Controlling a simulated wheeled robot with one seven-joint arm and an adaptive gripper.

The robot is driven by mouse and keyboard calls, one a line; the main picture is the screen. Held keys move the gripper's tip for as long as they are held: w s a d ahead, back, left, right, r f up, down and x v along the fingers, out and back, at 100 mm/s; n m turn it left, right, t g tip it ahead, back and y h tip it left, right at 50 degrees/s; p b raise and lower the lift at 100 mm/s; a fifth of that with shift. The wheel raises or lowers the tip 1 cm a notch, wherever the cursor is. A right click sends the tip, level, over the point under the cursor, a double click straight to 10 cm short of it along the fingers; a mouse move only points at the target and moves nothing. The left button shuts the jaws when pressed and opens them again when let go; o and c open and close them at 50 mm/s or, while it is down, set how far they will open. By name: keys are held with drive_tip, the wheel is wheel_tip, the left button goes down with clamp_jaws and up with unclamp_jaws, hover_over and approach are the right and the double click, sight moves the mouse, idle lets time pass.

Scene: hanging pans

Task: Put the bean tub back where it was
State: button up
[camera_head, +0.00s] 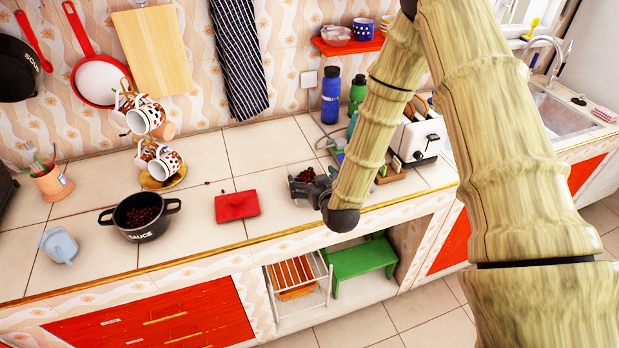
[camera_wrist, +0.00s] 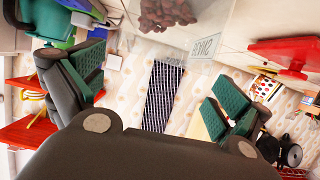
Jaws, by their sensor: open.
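The bean tub (camera_wrist: 190,45) is a clear container with a BEANS label and dark red beans in it, at the top of the wrist view. In the head view the tub (camera_head: 299,174) stands on the counter, partly hidden by my gripper (camera_head: 314,188). In the wrist view my gripper (camera_wrist: 160,78) has its green-padded fingers wide apart with nothing held between them. The tub is beyond the fingertips; I cannot tell if any part touches it. A red lid (camera_head: 237,205) lies on the counter left of the tub; it also shows in the wrist view (camera_wrist: 296,54).
A black sauce pot (camera_head: 143,226) with beans inside stands left, near a mug tree (camera_head: 152,165) and a blue-grey scoop (camera_head: 59,245). A toaster (camera_head: 418,139) and bottles (camera_head: 331,96) stand at the right. A few loose beans lie on the tiles. Counter behind the lid is mostly clear.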

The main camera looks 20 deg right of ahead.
drive_tip(key=b+v, duration=0.2)
drive_tip(key=v, duration=0.6)
drive_tip(key=s+a+f+g, duration=0.1)
drive_tip(key=s+f+g, duration=0.5)
drive_tip(key=s+f, duration=0.9)
drive_tip(key=s+f+g, duration=0.4)
drive_tip(key=s+f, duration=0.3)
drive_tip(key=s, duration=0.3)
drive_tip(key=s+d+f+g, duration=0.1)
drive_tip(key=s+f+g, duration=0.3)
drive_tip(key=s, duration=0.7)
wheel_tip(320, 180, down, 3)
drive_tip(key=shift+r+m, duration=0.15)
drive_tip(key=shift+m, duration=0.25)
